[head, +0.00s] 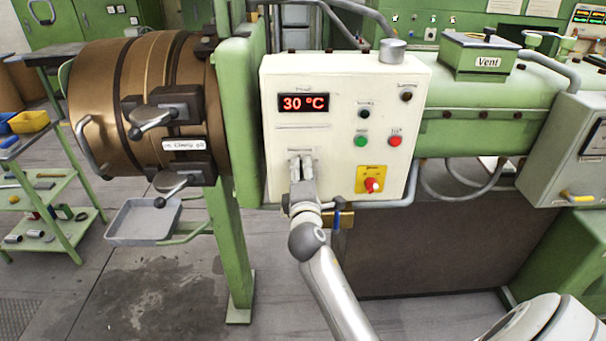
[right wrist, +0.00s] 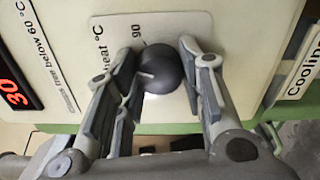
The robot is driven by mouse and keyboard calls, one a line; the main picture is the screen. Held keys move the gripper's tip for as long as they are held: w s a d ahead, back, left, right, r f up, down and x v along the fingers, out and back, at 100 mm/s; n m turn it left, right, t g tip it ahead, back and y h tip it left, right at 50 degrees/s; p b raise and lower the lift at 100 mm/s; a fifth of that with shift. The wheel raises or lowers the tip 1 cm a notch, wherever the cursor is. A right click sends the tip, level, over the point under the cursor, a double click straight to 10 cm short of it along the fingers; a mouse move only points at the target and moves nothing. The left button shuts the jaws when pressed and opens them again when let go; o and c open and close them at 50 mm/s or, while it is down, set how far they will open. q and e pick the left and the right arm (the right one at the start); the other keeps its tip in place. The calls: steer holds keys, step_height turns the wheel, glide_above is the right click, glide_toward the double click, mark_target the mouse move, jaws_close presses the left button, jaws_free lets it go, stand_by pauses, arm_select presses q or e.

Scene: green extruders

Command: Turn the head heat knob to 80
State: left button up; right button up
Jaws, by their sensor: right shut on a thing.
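The head heat knob (right wrist: 160,70) is a dark round knob on a pale scale plate marked "heat °C", with a "90" beside it. A short light pointer mark shows on its left side in the right wrist view. My right gripper (right wrist: 158,62) has one finger on each side of the knob and is shut on it. In the head view my right gripper (head: 301,168) is at the lower left of the white control box (head: 335,125) and hides the knob. The red display (head: 303,103) reads 30 °C. My left gripper is not in view.
The box also bears a green button (head: 361,141), a red button (head: 395,141) and a red switch on a yellow plate (head: 372,185). A brown barrel head (head: 95,90) with clamp handles stands left. A grey tray (head: 143,222) hangs below it.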

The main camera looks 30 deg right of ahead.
steer(key=shift+f, duration=0.15)
steer(key=o, duration=1)
steer(key=shift+o, duration=0.2)
steer(key=v, duration=1.2)
steer(key=shift+s, duration=0.1)
